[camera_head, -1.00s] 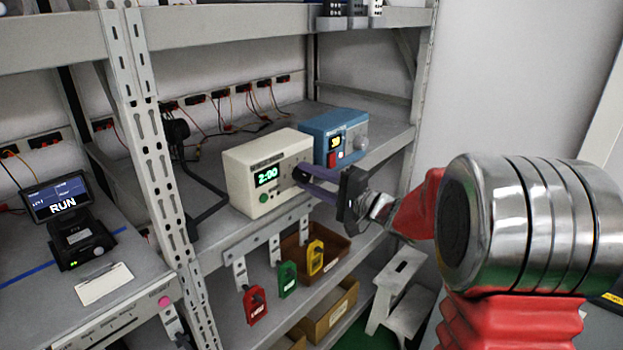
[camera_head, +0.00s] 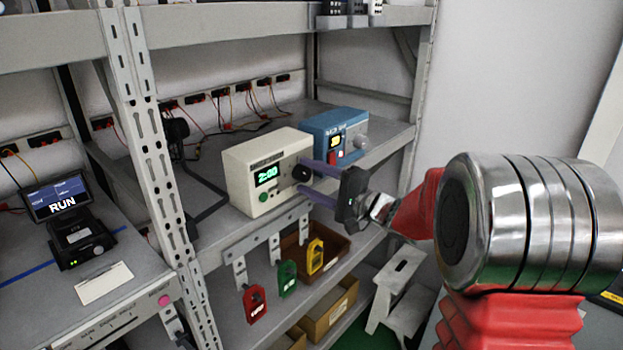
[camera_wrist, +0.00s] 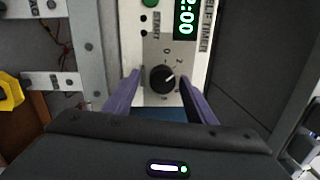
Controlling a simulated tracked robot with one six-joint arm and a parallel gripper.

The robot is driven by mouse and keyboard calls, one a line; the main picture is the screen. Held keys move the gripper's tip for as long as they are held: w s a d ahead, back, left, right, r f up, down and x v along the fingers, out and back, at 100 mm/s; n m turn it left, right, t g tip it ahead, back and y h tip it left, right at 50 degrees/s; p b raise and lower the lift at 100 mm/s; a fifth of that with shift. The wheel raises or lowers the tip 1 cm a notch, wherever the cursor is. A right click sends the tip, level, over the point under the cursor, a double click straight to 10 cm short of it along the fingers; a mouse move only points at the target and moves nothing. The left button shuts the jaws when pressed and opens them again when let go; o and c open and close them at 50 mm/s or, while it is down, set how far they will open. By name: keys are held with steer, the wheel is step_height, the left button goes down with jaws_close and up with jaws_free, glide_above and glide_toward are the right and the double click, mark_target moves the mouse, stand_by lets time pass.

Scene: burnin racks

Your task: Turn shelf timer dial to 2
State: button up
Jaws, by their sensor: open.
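The cream shelf timer (camera_head: 262,178) stands on the middle shelf, its green display reading 2:00. Its black dial (camera_head: 302,173) is on the right part of its front. In the wrist view the dial (camera_wrist: 161,79) has a white pointer line toward the picture's upper right, on the side of a printed 2; the timer appears turned sideways there. My gripper (camera_head: 306,177) is open, with its purple fingers on either side of the dial. In the wrist view gaps show between the dial and both fingers (camera_wrist: 160,88). The green START button (camera_head: 263,197) is clear of the fingers.
A blue device (camera_head: 335,128) with a grey knob stands close behind to the right. Red, green and yellow tags (camera_head: 287,278) hang below the shelf edge. A rack upright (camera_head: 160,160) stands left, and a step stool (camera_head: 397,295) is below right.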

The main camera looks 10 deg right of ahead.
steer(key=shift+r, duration=0.1)
steer(key=shift+s+d, duration=0.45)
steer(key=shift+s, duration=0.05)
steer(key=v, duration=1.2)
steer(key=shift+s+f, duration=0.2)
steer(key=shift+d, duration=0.1)
